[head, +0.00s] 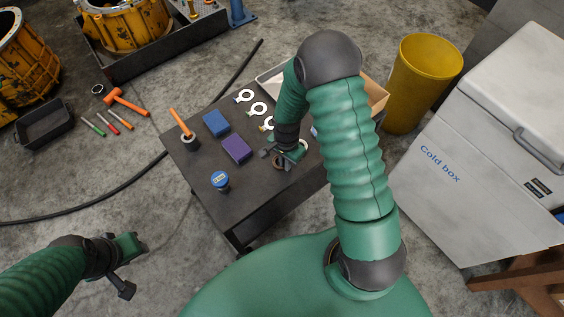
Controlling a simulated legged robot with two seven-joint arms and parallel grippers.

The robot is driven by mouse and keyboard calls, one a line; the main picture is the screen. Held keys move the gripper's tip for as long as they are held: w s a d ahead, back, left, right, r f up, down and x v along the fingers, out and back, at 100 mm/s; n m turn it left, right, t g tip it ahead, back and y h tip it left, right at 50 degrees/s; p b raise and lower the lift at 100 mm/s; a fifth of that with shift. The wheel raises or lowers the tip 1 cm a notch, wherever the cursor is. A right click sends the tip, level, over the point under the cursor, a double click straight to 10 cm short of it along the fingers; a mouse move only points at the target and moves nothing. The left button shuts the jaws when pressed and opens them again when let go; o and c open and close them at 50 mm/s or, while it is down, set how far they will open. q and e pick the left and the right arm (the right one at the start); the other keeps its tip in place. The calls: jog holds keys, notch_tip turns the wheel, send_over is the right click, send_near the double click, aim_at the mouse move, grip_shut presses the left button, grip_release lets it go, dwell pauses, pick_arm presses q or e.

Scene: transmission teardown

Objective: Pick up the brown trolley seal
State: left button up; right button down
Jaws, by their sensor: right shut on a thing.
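The brown trolley seal (278,163), a small ring, shows partly under my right gripper (282,157) over the dark trolley top (225,192). The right gripper is shut on the seal; its fingers and wrist cover much of it. I cannot tell whether the seal is clear of the trolley surface. My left gripper (134,268) is at the lower left over the floor, away from the trolley. Its fingers are apart and nothing is between them.
The trolley also carries a blue block (216,123), a purple block (237,150), a blue-lidded jar (220,181), a cup with an orange-handled brush (188,140) and several pale ring parts (257,109). A yellow bin (425,80) and the Cold box (450,160) stand right.

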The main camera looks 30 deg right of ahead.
jog(key=shift+r, duration=0.15)
notch_tip(320, 180, up, 4)
jog(key=shift+a+f+p, duration=0.1)
jog(key=shift+p, duration=0.7)
jog(key=s+d+p, duration=0.1)
jog(key=s+p, duration=0.3)
jog(key=s, duration=1.2)
jog(key=shift+r, duration=0.45)
jog(key=shift+r+p, duration=0.1)
jog(key=shift+p, duration=0.2)
